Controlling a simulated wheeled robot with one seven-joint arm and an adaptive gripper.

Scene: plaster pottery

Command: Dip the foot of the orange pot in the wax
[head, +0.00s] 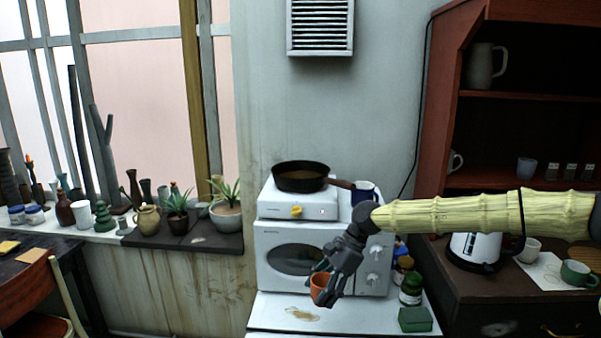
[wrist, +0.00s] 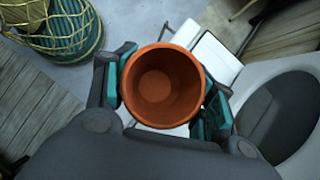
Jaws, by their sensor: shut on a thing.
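The orange pot (head: 319,288) is in my gripper (head: 334,280), in front of the white oven. In the wrist view the orange pot (wrist: 161,88) shows its round open mouth and empty inside to the camera, with a teal-padded finger on each side. The pot's foot points away from the wrist camera and is hidden there. A dark pan (head: 300,183) sits on a white hot plate (head: 285,208) on top of the oven, above and left of the pot. The pan's inside looks brown; I cannot tell for sure that this is wax.
The pan's handle (head: 339,183) points right, close to a blue mug (head: 364,190). A white oven (head: 263,242) stands on a white table (head: 268,317). A green jar (head: 411,288) and a green box (head: 415,319) stand to the right. Potted plants line the sill at left.

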